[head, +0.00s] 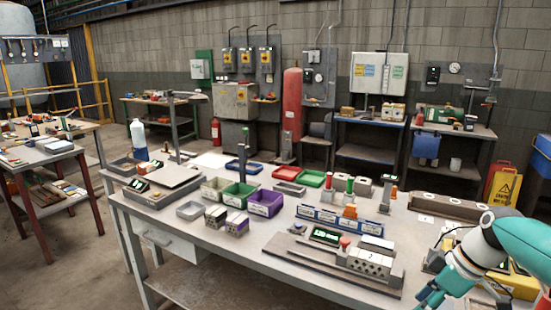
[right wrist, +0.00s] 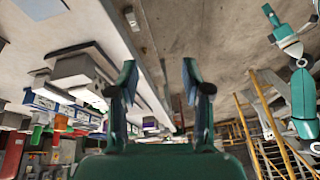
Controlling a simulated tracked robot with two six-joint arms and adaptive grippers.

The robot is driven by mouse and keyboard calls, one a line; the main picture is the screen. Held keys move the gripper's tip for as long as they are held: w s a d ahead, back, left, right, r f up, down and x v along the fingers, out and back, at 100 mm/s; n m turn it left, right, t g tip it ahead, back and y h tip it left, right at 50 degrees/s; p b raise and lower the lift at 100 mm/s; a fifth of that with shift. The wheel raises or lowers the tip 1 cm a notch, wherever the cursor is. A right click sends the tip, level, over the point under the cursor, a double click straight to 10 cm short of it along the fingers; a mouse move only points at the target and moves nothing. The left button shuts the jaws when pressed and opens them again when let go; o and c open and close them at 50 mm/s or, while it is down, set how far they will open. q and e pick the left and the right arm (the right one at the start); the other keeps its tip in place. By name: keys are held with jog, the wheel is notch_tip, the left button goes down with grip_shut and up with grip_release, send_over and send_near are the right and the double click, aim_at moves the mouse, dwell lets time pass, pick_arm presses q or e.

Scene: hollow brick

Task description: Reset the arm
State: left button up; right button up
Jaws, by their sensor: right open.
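My right gripper (head: 430,292) hangs at the lower right of the head view, beside the front right part of the workbench (head: 215,256). In the right wrist view its two fingers (right wrist: 158,76) stand well apart with nothing between them. Pale hollow bricks (head: 370,263) sit on a grey fixture (head: 290,247) at the bench front, left of the gripper and apart from it. Smaller hollow blocks (head: 236,224) stand further left.
Green (head: 240,194) and purple (head: 265,203) bins stand mid-bench, with a blue labelled rack (head: 340,221) to their right. A dark block with round holes (head: 450,207) lies behind the right gripper. A yellow caution sign (head: 503,187) stands at the far right.

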jog(key=s+a+f+m+p, duration=0.15)
jog(key=a+f, duration=0.25)
jog(key=f, duration=0.4)
jog(key=s+a+f+m+g, duration=0.1)
jog(key=a+f+m, duration=0.25)
jog(key=f, duration=0.45)
jog(key=s+a+f+m+p, duration=0.15)
jog(key=a+f, duration=0.25)
jog(key=f, duration=0.4)
jog(key=s+a+f+m, duration=0.2)
jog(key=s+a+f, duration=0.2)
jog(key=s, duration=0.4)
jog(key=s+a+f+m+p, duration=0.1)
jog(key=s+a+f+m, duration=0.2)
jog(key=s, duration=0.6)
notch_tip(320, 180, down, 2)
jog(key=shift+a+f+g, duration=0.1)
jog(key=shift+a+g, duration=0.2)
jog(key=shift+a, duration=0.55)
